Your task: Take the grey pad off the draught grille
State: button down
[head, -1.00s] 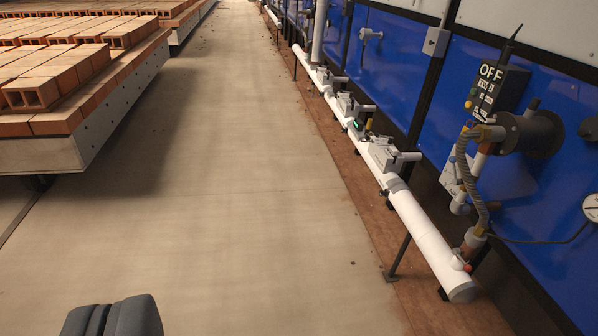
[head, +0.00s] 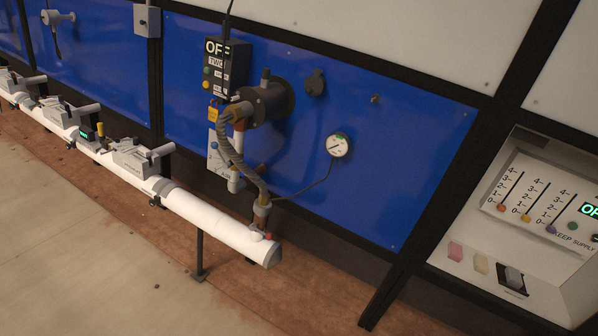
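A small grey block (head: 514,277), which looks like the grey pad, sits on a dark square (head: 520,291) at the lower right. The dark square may be the draught grille; no slots can be made out at this size. My gripper is not in view.
A white pipe (head: 215,222) with grey fittings runs along the wall at left, ending short of the panel. A burner with a hose and gauge (head: 338,145) juts from the blue wall. Bare floor (head: 60,240) lies at lower left.

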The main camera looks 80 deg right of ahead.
aim_at(513, 275)
jog(key=z, duration=0.65)
jog(key=i, duration=0.1)
jog(key=z, duration=2.9)
jog(key=k, duration=0.75)
jog(key=z, duration=0.25)
jog(key=i, duration=0.75)
jog(key=u, duration=0.05)
